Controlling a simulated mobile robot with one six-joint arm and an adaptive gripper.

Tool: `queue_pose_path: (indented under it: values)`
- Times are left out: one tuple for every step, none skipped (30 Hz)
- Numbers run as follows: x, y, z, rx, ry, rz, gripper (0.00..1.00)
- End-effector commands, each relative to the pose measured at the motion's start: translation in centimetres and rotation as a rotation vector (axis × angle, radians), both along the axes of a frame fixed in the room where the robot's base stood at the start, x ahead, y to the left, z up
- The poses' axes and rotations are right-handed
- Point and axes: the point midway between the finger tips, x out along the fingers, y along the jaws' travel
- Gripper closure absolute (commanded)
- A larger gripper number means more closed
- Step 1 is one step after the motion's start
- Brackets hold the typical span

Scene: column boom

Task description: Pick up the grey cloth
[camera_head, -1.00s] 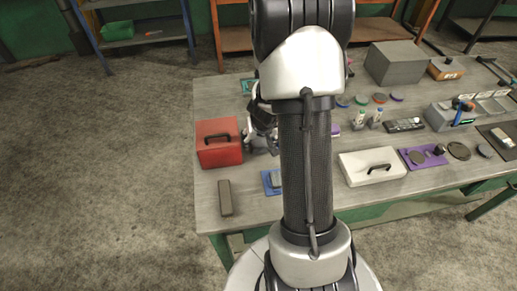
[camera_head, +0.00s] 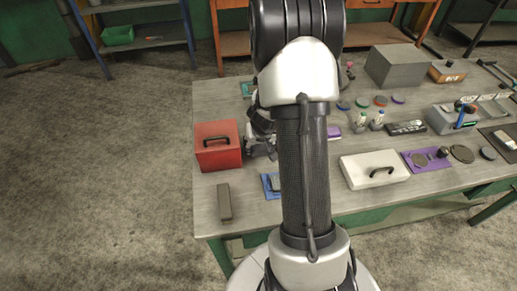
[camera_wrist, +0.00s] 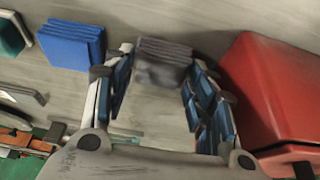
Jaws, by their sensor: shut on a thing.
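The grey cloth (camera_wrist: 162,62) is a small folded stack in the wrist view, at the top middle between the fingers. My gripper (camera_wrist: 160,72) is shut on it, with one finger at each side. In the head view my gripper (camera_head: 260,146) shows only in part, just right of the red box, partly behind my own arm. The cloth itself cannot be made out in the head view.
The red box (camera_head: 217,152) stands close beside my gripper; it fills the right of the wrist view (camera_wrist: 268,85). A blue folded cloth (camera_wrist: 72,44) lies left of the grey one. A white case (camera_head: 360,173) stands on the table's right half.

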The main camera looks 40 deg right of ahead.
Motion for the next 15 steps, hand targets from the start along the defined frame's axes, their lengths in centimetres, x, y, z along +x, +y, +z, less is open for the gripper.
queue_pose_path:
  values:
    - [0.0, 0.0, 0.0, 0.0, 0.0, 0.0, 0.72]
    - [0.0, 0.0, 0.0, 0.0, 0.0, 0.0, 0.72]
    - [0.0, 0.0, 0.0, 0.0, 0.0, 0.0, 0.72]
    - [0.0, 0.0, 0.0, 0.0, 0.0, 0.0, 0.72]
    - [0.0, 0.0, 0.0, 0.0, 0.0, 0.0, 0.72]
    - [0.0, 0.0, 0.0, 0.0, 0.0, 0.0, 0.72]
    - [0.0, 0.0, 0.0, 0.0, 0.0, 0.0, 0.72]
    - [0.0, 0.0, 0.1, 0.0, 0.0, 0.0, 0.72]
    - [0.0, 0.0, 0.2, 0.0, 0.0, 0.0, 0.72]
    - [0.0, 0.0, 0.3, 0.0, 0.0, 0.0, 0.72]
    - [0.0, 0.0, 0.4, 0.0, 0.0, 0.0, 0.72]
    - [0.0, 0.0, 0.6, 0.0, 0.0, -0.001, 0.72]
    - [0.0, 0.0, 0.8, 0.0, 0.0, 0.0, 0.72]
    - [0.0, 0.0, 1.1, 0.0, 0.0, 0.0, 0.72]
    - [0.0, 0.0, 1.4, 0.0, 0.0, 0.0, 0.72]
